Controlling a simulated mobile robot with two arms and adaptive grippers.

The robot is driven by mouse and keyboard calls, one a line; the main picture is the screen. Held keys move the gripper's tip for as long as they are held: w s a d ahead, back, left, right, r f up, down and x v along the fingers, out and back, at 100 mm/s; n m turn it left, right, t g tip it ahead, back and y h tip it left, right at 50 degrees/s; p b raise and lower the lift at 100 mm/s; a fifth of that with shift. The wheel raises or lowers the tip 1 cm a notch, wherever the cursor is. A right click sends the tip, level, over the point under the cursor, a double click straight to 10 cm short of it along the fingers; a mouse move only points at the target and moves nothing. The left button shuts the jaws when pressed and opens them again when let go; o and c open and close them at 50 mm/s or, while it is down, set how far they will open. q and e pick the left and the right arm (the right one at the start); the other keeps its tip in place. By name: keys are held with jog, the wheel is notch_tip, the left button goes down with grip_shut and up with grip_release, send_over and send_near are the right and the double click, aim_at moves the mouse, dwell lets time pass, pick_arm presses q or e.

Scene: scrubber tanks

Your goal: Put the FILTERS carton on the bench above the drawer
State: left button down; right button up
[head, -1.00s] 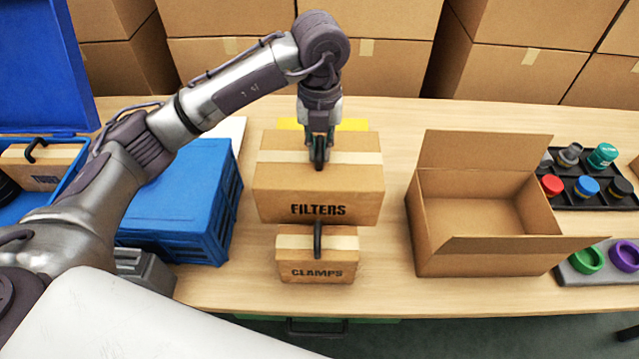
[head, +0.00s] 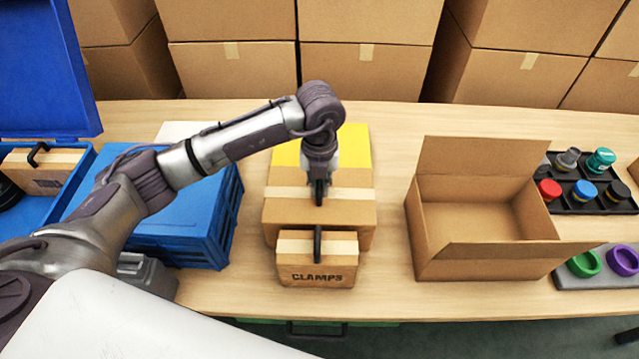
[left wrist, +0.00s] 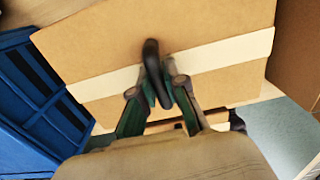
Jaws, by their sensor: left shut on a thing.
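The FILTERS carton (head: 353,215) is a brown box with a pale tape strip and a black handle. It is behind the CLAMPS carton (head: 317,273) in the head view, which hides most of its front and its label. My left gripper (head: 319,195) is above it, shut on its handle; the carton's top fills much of the left wrist view (left wrist: 215,30). I cannot tell whether its underside touches the bench (head: 385,290). The CLAMPS carton stands near the bench's front edge, above a drawer handle (head: 317,330). My right gripper is not in view.
A yellow patch (head: 357,145) lies behind the FILTERS carton. A blue crate (head: 200,245) stands left, an open empty carton (head: 475,262) right. Further right are a black tray (head: 570,205) with several caps and a grey holder with rings. Bench between the cartons and open box is clear.

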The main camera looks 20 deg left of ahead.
pick_arm(q)
jog(key=c, duration=1.2)
grip_release()
jog(key=shift+r, duration=0.1)
notch_tip(320, 180, up, 12)
jog(key=b, duration=0.1)
